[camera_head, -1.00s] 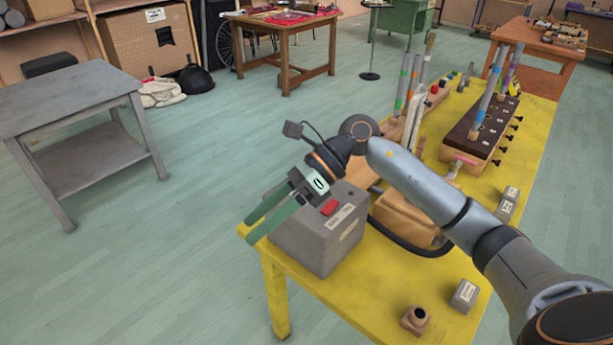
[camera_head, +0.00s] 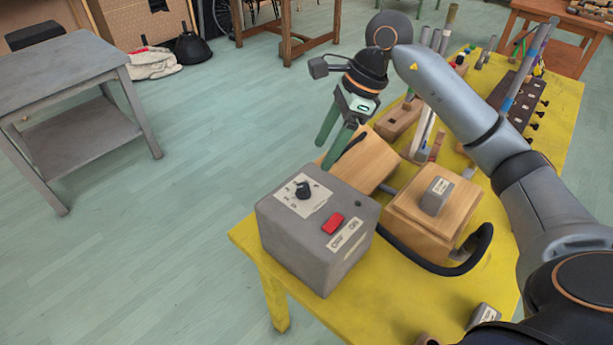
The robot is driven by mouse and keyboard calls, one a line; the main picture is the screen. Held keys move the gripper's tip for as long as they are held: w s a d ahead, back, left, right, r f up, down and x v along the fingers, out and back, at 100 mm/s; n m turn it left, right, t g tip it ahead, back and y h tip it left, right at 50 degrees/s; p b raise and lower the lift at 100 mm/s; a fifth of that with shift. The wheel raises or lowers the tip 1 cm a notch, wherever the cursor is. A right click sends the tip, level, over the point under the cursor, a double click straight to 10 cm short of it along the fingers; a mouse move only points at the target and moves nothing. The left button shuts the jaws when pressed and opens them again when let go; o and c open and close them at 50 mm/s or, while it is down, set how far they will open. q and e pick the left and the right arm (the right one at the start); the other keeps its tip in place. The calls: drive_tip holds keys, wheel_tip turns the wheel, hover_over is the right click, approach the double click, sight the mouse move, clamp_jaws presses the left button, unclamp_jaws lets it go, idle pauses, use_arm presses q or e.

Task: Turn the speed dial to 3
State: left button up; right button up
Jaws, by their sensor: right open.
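The speed dial is a black knob (camera_head: 304,190) on a white marked plate (camera_head: 296,199) on top of a grey control box (camera_head: 315,240). The box stands at the near left corner of the yellow table. The dial's markings are too small to read, so I cannot tell its setting. My right gripper (camera_head: 324,156), with green fingers, is open and empty. It appears behind and above the box, apart from the dial, its fingers pointing down. My left gripper is not in view.
A red switch (camera_head: 333,223) sits on the box beside an OFF/ON label. Right of the box are a wooden block with a small grey piece (camera_head: 437,195) on it and a black hose (camera_head: 470,252).

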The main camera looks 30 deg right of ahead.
sight(304, 186)
drive_tip(key=x, duration=1)
drive_tip(key=shift+p, duration=0.4)
clamp_jaws()
